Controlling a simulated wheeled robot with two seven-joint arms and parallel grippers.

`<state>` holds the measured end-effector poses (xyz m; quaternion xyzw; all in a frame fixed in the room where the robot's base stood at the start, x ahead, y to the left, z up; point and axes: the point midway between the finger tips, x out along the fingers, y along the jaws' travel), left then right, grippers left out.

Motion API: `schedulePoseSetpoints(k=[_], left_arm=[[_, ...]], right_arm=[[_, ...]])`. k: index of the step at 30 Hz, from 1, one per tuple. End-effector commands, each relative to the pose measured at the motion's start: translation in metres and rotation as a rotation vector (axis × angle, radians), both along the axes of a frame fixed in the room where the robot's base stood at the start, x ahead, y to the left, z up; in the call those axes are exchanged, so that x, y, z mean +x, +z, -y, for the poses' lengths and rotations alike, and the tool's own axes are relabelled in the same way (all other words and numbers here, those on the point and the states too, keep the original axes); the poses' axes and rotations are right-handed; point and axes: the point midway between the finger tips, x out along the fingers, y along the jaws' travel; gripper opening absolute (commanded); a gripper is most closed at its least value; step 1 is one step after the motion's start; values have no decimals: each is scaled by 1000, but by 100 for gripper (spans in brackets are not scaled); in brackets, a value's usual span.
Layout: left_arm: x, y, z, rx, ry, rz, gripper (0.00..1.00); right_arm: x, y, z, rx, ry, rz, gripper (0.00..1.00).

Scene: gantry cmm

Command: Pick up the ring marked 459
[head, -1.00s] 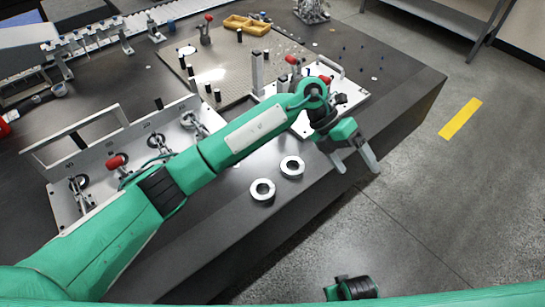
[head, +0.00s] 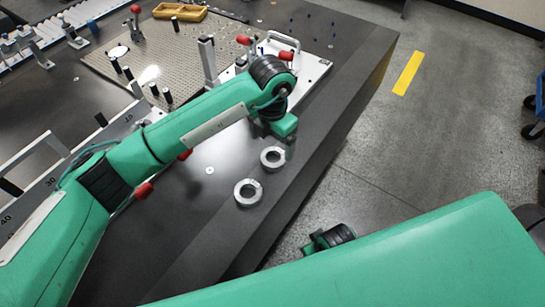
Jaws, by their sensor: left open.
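Two silver-grey rings lie flat near the front edge of the dark table. The nearer ring (head: 248,193) lies lower left, and the farther ring (head: 272,158) lies just beyond it to the upper right. I cannot read a number on either, so I cannot tell which is 459. My left gripper (head: 287,147) is over the table edge area beside the farther ring, pointing down. It is open, with its fingers mostly hidden below its green body, and holds nothing that I can see. Part of my right arm shows at the bottom; its fingers do not show.
A perforated plate (head: 137,63) with black posts stands at the back. A white fixture plate (head: 312,70) with red-handled clamps is behind my left wrist. A small washer-like disc (head: 210,170) lies left of the rings. The tabletop below the rings is clear.

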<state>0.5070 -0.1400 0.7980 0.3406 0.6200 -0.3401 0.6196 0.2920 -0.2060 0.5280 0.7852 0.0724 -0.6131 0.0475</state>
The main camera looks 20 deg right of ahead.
Motion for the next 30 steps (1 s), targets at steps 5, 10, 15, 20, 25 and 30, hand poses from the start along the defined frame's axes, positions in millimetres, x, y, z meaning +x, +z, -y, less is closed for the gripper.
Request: schedulePoseSetpoints(k=[5,10,15,20,25,30], left_arm=[[-1,-14,1,0,-1,-2,88],[-1,-40,4,0,0,-4,88],[0,-55,4,-1,1,-1,88],[0,-56,4,-1,0,0,88],[0,-56,4,-1,0,0,68],[0,-55,4,-1,0,0,35]], right_arm=[[0,-1,0,0,0,-2,36],[0,-4,0,-2,0,-5,36],[2,-5,0,-1,0,0,36],[2,-5,0,-1,0,0,36],[1,-5,0,-1,0,-3,36],[1,-6,0,-2,1,-4,36]])
